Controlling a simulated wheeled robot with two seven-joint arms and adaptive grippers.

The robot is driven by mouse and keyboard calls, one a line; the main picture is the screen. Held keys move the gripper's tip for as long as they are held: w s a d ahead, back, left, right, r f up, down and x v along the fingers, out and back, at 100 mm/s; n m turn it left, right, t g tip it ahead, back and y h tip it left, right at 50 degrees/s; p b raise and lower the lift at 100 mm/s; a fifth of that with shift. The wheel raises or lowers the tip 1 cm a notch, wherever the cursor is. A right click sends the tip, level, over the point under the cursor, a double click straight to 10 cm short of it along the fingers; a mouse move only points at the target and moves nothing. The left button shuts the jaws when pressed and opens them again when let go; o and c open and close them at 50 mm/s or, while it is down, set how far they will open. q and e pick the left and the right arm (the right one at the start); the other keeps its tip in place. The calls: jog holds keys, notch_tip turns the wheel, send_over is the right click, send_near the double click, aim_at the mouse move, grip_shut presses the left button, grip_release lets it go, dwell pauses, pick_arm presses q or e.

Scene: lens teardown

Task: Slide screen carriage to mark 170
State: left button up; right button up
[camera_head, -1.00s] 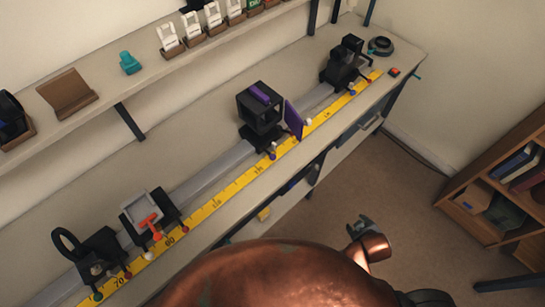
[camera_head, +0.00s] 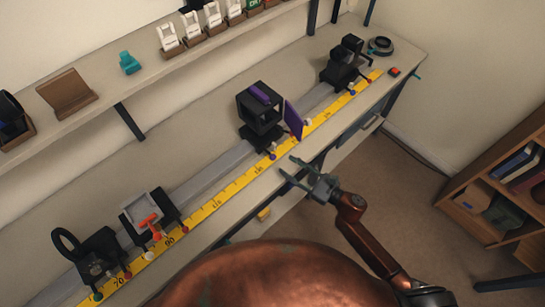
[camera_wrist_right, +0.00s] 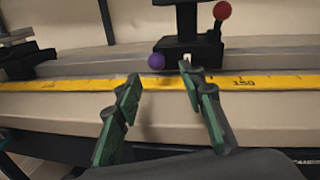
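A black box-shaped carriage (camera_head: 262,112) with a purple flat panel (camera_head: 293,119) stands on the rail around the middle of the bench; I take it for the screen carriage. Its base (camera_wrist_right: 187,48) shows in the right wrist view, with a purple ball knob (camera_wrist_right: 156,61) low at the front and a red ball (camera_wrist_right: 222,10) higher up. The yellow scale (camera_head: 235,187) runs along the rail's front; the wrist view shows 150 just right of the base. My right gripper (camera_head: 287,167) is open and empty, in front of the carriage, its fingertips near the purple knob. My left gripper is out of view.
Two other carriages (camera_head: 98,257) (camera_head: 150,215) stand on the rail (camera_head: 205,170) at the lower left, and another (camera_head: 344,65) at the far right end. A shelf (camera_head: 150,75) hangs above the bench. The rail between the middle and far-right carriages looks clear.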

aim_at(273, 157)
jog(key=shift+a+n, duration=0.35)
jog(key=shift+n, duration=0.05)
jog(key=x, duration=0.7)
jog(key=shift+w+a, duration=0.1)
jog(key=shift+a, duration=0.1)
jog(key=shift+c, duration=0.4)
grip_shut()
